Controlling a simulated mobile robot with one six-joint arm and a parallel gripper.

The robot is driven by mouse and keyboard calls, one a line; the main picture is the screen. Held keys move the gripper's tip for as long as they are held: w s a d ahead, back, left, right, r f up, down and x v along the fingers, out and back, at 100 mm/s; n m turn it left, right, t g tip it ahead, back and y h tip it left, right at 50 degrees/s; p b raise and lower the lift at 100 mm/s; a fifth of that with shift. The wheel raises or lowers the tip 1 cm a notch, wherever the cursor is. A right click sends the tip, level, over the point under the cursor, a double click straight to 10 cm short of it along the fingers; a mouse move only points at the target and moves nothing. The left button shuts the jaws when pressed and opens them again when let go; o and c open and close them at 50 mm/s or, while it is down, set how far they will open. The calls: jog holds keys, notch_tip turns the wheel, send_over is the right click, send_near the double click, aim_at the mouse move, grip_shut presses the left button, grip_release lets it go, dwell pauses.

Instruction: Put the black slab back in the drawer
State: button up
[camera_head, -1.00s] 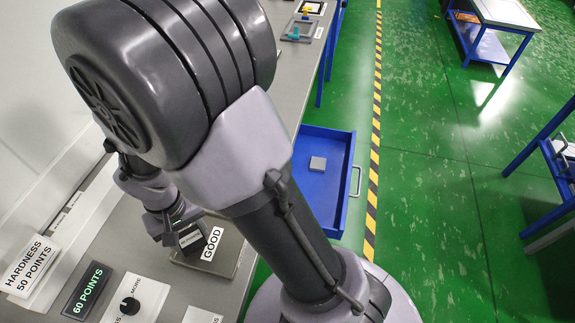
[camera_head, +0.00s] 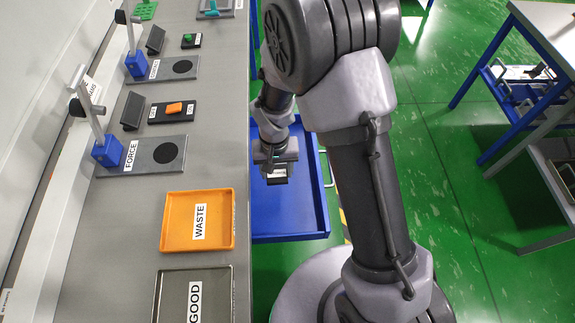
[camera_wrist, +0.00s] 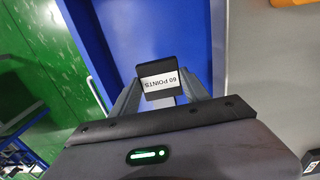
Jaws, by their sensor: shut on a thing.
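A black slab (camera_wrist: 157,68) with a white label reading "60 POINTS" is between the fingers of my gripper (camera_wrist: 160,92), which is shut on it. In the head view my gripper (camera_head: 276,168) is over the open blue drawer (camera_head: 300,218), and the dark slab (camera_head: 277,180) shows just under it. The drawer's blue floor and wall (camera_wrist: 130,30) show behind the slab in the wrist view. The slab's height above the drawer floor is hard to tell. My arm hides part of the drawer.
The grey bench runs left of the drawer, with an orange WASTE tray (camera_head: 227,222) and a dark GOOD tray (camera_head: 225,290). A FORCE stand (camera_head: 140,158) and another stand (camera_head: 182,68) are farther back. A blue-legged table (camera_head: 500,100) stands at right.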

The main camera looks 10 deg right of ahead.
notch_tip(320, 180, down, 11)
jog(key=b, duration=0.4)
jog(key=shift+a, duration=0.1)
jog(key=o, duration=1.5)
jog(key=shift+r, duration=0.1)
notch_tip(320, 180, up, 13)
jog(key=p, duration=0.5)
notch_tip(320, 180, up, 7)
jog(key=m+t, duration=0.1)
send_over(278, 193)
jog(key=d, duration=0.2)
jog(key=s+d+r+m+t+y, duration=0.1)
jog(key=s+d+r, duration=0.1)
jog(key=r, duration=0.5)
jog(key=s+d+r+t, duration=0.1)
jog(key=s+d+r, duration=0.1)
jog(key=r, duration=0.5)
jog(key=s+r+t, duration=0.1)
jog(key=s+r, duration=0.1)
jog(key=s, duration=0.2)
jog(key=s+d+r+m+t, duration=0.1)
jog(key=s+r, duration=0.2)
jog(key=s+d+r+m+y, duration=0.1)
jog(key=s+r, duration=0.2)
jog(key=s, duration=0.1)
jog(key=shift+s+t, duration=0.35)
jog(key=shift+t, duration=0.05)
